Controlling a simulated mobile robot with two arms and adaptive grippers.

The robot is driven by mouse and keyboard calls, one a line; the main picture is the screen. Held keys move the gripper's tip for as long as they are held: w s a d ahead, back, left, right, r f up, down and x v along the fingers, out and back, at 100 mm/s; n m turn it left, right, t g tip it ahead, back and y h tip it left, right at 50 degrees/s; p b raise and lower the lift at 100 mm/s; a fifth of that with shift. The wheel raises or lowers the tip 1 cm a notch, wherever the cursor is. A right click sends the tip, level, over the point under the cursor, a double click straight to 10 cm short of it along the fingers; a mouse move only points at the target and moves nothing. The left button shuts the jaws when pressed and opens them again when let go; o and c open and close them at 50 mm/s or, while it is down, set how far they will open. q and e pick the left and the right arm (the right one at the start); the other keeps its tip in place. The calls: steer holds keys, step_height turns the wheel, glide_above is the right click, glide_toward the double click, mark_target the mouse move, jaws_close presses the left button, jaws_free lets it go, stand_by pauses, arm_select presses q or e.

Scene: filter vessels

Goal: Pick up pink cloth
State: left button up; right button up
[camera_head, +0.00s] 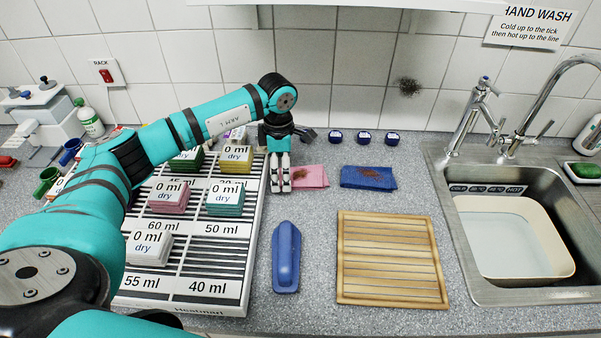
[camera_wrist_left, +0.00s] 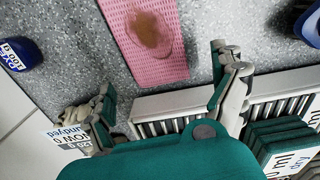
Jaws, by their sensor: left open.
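The pink cloth (camera_head: 314,182) lies flat on the speckled grey counter, with a brown stain on it. In the left wrist view the pink cloth (camera_wrist_left: 160,68) reaches from the top edge to just above the jaws. My left gripper (camera_head: 281,186) points down at the cloth's left end and hides part of it. In the left wrist view my left gripper (camera_wrist_left: 168,75) has its fingers spread wide, with nothing held between them. I cannot tell how high the fingertips are above the counter. My right gripper is not in view.
A blue stained cloth (camera_head: 368,177) lies right of the pink one. A slotted rack (camera_head: 238,285) with labelled stacks stands left. A blue long object (camera_head: 286,257) and wooden board (camera_head: 390,258) lie in front. Small blue jars (camera_head: 364,137) stand behind; a sink (camera_head: 465,293) is right.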

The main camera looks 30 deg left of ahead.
arm_select(q)
steer(key=shift+f, duration=1.1)
steer(key=c, duration=0.9)
steer(key=shift+c, duration=0.2)
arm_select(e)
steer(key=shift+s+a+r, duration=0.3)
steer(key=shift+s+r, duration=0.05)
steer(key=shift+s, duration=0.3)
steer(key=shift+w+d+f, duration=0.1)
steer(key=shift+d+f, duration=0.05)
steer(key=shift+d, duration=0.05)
